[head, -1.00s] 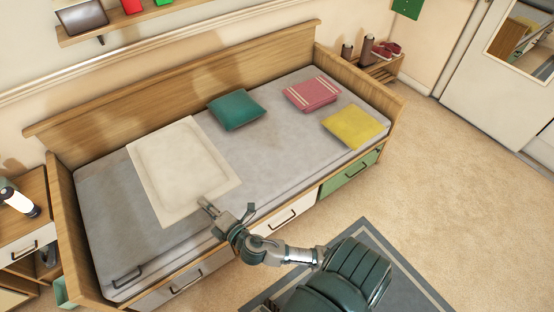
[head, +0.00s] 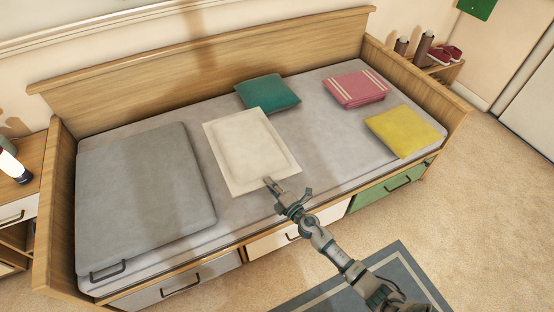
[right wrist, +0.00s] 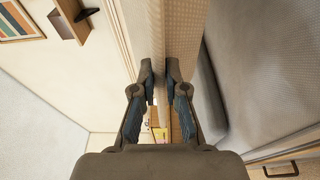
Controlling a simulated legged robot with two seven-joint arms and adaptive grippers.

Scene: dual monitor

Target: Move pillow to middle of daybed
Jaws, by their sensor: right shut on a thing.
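The large cream pillow (head: 250,150) lies flat or nearly flat over the grey mattress, around the middle of the wooden daybed (head: 200,62). My right gripper (head: 272,187) is shut on the pillow's near edge. In the right wrist view, the fingers (right wrist: 161,98) close around a thin beige edge of the pillow (right wrist: 174,40), which is seen edge-on. Whether the pillow touches the mattress all over is hard to tell. My left gripper is not in view.
A teal cushion (head: 267,93) sits just behind the pillow. A pink folded cloth (head: 356,89) and a yellow cushion (head: 404,131) lie to the right. A raised grey pad (head: 145,185) with a handle (head: 108,270) fills the left end. Drawers line the front.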

